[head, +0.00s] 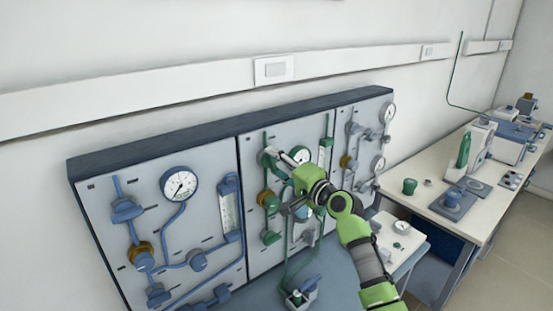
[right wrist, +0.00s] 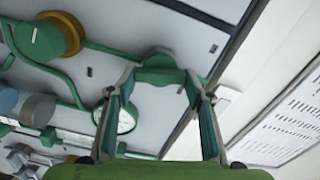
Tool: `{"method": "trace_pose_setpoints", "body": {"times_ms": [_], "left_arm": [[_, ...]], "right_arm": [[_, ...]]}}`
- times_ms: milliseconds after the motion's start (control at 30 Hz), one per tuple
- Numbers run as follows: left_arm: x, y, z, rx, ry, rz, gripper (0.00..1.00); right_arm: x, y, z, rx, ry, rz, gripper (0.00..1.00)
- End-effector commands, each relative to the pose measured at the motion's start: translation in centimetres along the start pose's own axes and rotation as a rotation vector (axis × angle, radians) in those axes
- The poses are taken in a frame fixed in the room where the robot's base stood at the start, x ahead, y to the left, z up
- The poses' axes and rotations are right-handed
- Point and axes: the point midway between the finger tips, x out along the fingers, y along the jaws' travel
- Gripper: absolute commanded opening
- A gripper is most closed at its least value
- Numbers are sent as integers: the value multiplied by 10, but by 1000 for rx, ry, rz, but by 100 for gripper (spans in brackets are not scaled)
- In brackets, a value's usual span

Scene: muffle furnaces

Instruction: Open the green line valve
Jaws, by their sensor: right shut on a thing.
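The green line runs on the middle panel (head: 252,225) of the wall-mounted gas board. Its upper green valve (head: 266,157) is at the top left of that panel. My right gripper (head: 279,158) reaches this valve from the right. In the right wrist view, the fingers of my right gripper (right wrist: 162,82) are shut on the green valve handle (right wrist: 160,76), one on each side. The handle's exact turn is hard to tell. Another green valve (head: 270,238) sits lower on the same panel, below a brass-and-green regulator (head: 267,200). My left gripper is not in view.
The left panel carries a blue line with a gauge (head: 179,184); the right panel carries a grey line with gauges (head: 389,112). A green-rimmed gauge (head: 301,154) is close beside my gripper. A bench (head: 400,168) with lab devices stands to the right.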

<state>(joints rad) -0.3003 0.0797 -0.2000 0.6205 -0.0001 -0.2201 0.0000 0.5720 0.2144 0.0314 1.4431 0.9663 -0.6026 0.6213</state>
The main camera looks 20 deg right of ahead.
Motion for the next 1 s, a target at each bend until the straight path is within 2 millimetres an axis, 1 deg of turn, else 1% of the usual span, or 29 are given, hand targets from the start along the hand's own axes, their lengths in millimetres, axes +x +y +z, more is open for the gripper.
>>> {"method": "trace_pose_setpoints", "body": {"times_ms": [33, 100, 400, 600, 1000], "left_arm": [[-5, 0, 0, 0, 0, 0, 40], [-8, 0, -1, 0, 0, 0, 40], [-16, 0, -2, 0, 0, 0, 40], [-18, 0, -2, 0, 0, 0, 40], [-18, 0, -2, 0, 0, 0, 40]], "right_arm": [[0, -1, 0, 39, -2, 2, 26], [0, -1, 1, 88, -2, 2, 26], [0, 1, 1, 231, -1, 3, 26], [0, 2, 1, 270, -1, 2, 26], [0, 3, 1, 280, -1, 2, 26]]}}
